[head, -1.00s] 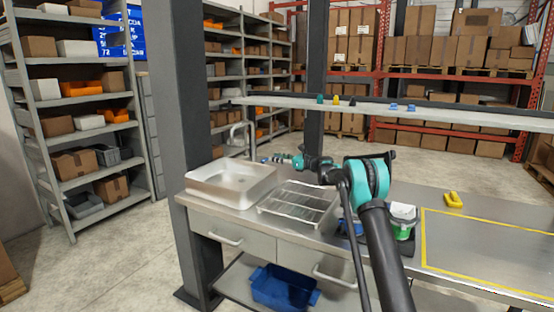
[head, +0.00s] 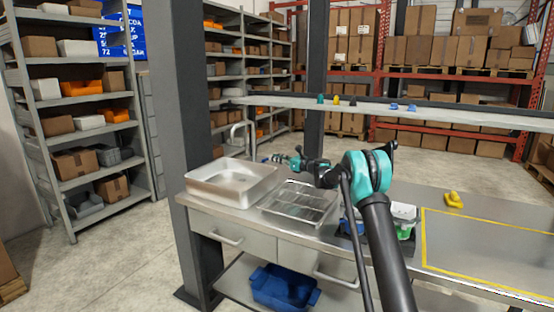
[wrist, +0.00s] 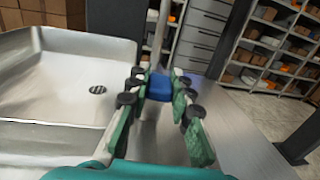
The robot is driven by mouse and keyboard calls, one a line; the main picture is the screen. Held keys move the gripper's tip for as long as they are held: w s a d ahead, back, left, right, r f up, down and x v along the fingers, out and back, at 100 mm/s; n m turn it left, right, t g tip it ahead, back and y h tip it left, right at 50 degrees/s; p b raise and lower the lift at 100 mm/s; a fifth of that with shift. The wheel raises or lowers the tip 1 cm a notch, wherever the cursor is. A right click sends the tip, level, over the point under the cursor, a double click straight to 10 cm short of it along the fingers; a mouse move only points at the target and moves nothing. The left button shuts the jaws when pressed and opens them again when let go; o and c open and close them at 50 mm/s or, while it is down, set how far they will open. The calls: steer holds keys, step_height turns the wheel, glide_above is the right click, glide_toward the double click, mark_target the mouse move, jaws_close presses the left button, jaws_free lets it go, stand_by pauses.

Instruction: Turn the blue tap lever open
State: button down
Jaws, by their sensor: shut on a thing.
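The blue tap lever (wrist: 159,87) shows as a short blue block in the wrist view, between my fingertips. The metal tap post (wrist: 160,38) rises just behind the lever. In the head view the tap spout (head: 236,130) curves above the back of the sink, and my gripper (head: 272,159) reaches left to the tap's base. The lever is too small there to tell its angle.
The steel sink (head: 200,188) is left of my gripper, and a wire rack (head: 285,214) lies below my forearm. A white-and-green container (head: 404,222) stands behind my arm link. A yellow object (head: 453,199) lies at right. A shelf (head: 420,117) runs above the bench.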

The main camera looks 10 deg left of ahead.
steer(key=m+t+h, duration=0.1)
steer(key=s+a+m+t+h, duration=0.1)
steer(key=s+m+t, duration=0.1)
steer(key=t, duration=0.1)
steer(key=shift+s+a+h, duration=0.1)
steer(key=shift+a+h, duration=0.2)
steer(key=shift+h, duration=0.1)
steer(key=shift+s+a+m+t+h, duration=0.25)
steer(key=shift+a+m+t+h, duration=0.1)
steer(key=shift+m+t+h, duration=0.45)
steer(key=shift+s+a+m+t+h, duration=0.25)
steer(key=shift+m+t+h, duration=0.3)
steer(key=shift+h, duration=0.3)
steer(key=shift+s+a+m+t+h, duration=0.2)
steer(key=shift+a+m+t+h, duration=0.3)
steer(key=shift+m+h, duration=0.3)
steer(key=shift+h, duration=0.25)
steer(key=c, duration=1.3)
jaws_free()
steer(key=shift+s, duration=0.1)
steer(key=v, duration=1.1)
steer(key=shift+s+d+f, duration=0.15)
steer(key=shift+s+d, duration=0.1)
steer(key=shift+s, duration=0.1)
